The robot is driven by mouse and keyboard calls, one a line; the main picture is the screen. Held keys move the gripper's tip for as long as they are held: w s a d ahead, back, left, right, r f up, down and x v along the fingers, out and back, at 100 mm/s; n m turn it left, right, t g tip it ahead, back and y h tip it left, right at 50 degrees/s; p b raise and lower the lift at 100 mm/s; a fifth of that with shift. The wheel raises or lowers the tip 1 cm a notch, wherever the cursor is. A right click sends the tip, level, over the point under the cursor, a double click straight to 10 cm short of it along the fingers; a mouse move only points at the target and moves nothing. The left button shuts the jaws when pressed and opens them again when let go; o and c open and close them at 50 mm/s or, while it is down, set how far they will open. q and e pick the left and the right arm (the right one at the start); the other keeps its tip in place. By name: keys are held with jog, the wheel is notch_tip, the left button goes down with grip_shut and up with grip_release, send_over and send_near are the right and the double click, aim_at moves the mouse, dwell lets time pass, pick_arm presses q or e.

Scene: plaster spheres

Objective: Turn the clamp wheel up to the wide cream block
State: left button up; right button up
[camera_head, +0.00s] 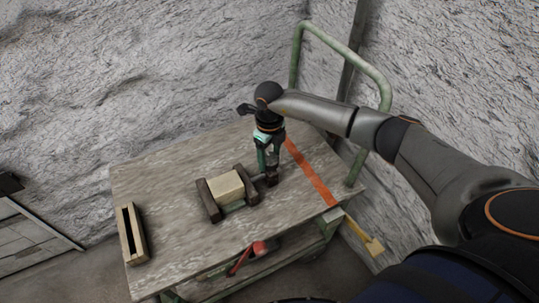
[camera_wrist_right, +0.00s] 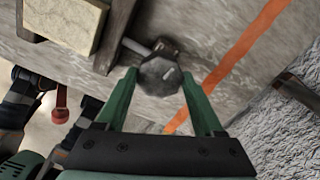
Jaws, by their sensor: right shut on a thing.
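The wide cream block (camera_head: 226,187) lies between the two dark jaws of a clamp (camera_head: 208,202) on the table. It also shows at the top left of the right wrist view (camera_wrist_right: 65,18). A rod runs from the right jaw (camera_wrist_right: 115,38) to the dark faceted clamp wheel (camera_wrist_right: 160,76). My right gripper (camera_head: 271,176) points down over the wheel, its green fingers on either side and shut on it. I cannot tell whether the right jaw touches the block. My left gripper is not in view.
The worn grey table (camera_head: 170,180) has an orange stripe (camera_head: 310,172) right of the clamp. A narrow slotted wooden box (camera_head: 132,234) stands at its left edge. A green rail (camera_head: 385,95) rises at the right. A red object (camera_head: 260,247) shows below the front edge.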

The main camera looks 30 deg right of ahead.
aim_at(270, 158)
dwell(0.8)
jog(key=o, duration=1.3)
jog(key=shift+o, duration=0.2)
notch_tip(270, 158, up, 13)
jog(key=shift+f+p, duration=0.2)
jog(key=shift+p, duration=0.1)
